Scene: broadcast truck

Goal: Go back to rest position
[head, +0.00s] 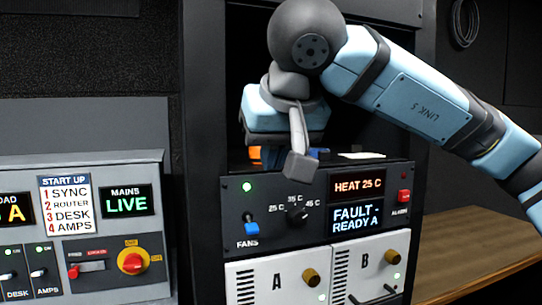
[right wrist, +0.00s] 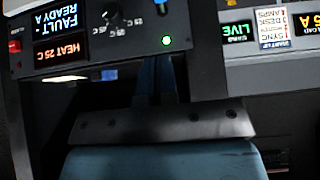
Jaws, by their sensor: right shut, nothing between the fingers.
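My right gripper (head: 270,156) is in front of the top edge of the black rack panel (head: 235,215), with its arm reaching in from the right. The wrist and its grey bracket partly hide the fingers in the head view. In the right wrist view the blue fingers of the right gripper (right wrist: 155,75) are together and empty, near the panel's lit green lamp. They appear apart from the blue FANS switch (head: 252,228), though the gap is hard to judge. My left gripper is not in view.
The panel has a dial (head: 296,212), a "HEAT 25 C" display (head: 358,185) and a "FAULT - READY A" display (head: 356,218). White modules A (head: 255,285) and B (head: 375,262) sit below. A grey console (head: 100,172) with a red knob (head: 132,263) stands left; a wooden top (head: 470,255) lies right.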

